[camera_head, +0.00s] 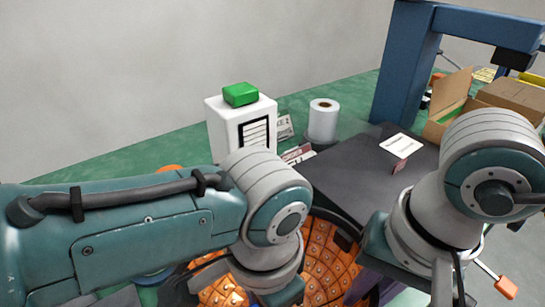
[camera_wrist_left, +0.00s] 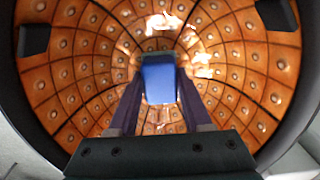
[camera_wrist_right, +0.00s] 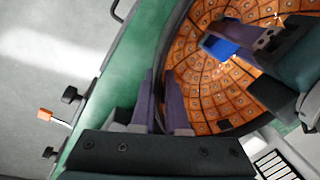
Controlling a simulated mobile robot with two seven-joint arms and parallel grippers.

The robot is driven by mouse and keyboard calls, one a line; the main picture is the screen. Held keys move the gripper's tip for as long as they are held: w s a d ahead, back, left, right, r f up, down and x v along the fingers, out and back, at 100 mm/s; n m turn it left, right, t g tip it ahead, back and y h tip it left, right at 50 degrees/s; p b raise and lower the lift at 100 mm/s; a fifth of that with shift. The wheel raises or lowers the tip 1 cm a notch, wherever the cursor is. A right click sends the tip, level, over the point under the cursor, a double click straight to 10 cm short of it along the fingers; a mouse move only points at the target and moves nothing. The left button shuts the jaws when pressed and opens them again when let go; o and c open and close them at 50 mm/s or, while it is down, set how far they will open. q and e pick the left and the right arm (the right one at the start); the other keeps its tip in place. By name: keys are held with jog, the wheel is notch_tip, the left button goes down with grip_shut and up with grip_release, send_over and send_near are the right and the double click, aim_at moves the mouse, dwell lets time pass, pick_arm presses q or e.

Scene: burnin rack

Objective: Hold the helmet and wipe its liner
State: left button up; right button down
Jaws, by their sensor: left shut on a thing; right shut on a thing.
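The helmet is a large dark bowl with an orange tiled liner dotted with small studs; its liner shows in the head view (camera_head: 325,255), the left wrist view (camera_wrist_left: 75,85) and the right wrist view (camera_wrist_right: 205,95). My left gripper (camera_wrist_left: 160,100) is shut on a blue block (camera_wrist_left: 159,80), inside the bowl and in front of the liner. The block also shows in the right wrist view (camera_wrist_right: 220,47); whether it touches the liner I cannot tell. My right gripper (camera_wrist_right: 162,105) is shut on the helmet's rim. In the head view my arms hide much of the helmet.
Behind stand a white box (camera_head: 225,127) with a green block (camera_head: 240,94) on top and a white roll (camera_head: 323,122). A dark slab (camera_head: 350,175), a blue frame (camera_head: 405,65) and cardboard boxes (camera_head: 515,97) lie right. An orange-tipped lever (camera_head: 505,287) is near my right arm.

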pick_arm(q)
jog(key=shift+w+d+f, duration=0.15)
jog(key=shift+w+d, duration=0.45)
jog(key=shift+d, duration=0.2)
jog(key=shift+s+a, duration=0.65)
jog(key=shift+a, duration=0.15)
jog(key=shift+w+d, duration=0.6)
jog(key=shift+d, duration=0.2)
jog(key=shift+s+a+f, duration=0.1)
jog(key=shift+s+a, duration=0.5)
jog(key=shift+a, duration=0.25)
pick_arm(e)
jog(key=shift+d, duration=0.1)
pick_arm(q)
jog(key=shift+w+d, duration=0.55)
jog(key=shift+d, duration=0.2)
jog(key=shift+s+a+r, duration=0.2)
jog(key=shift+s+a, duration=0.4)
jog(key=shift+a, duration=0.1)
jog(key=shift+w+d+f, duration=0.1)
jog(key=shift+w+d, duration=0.2)
jog(key=shift+d, duration=0.1)
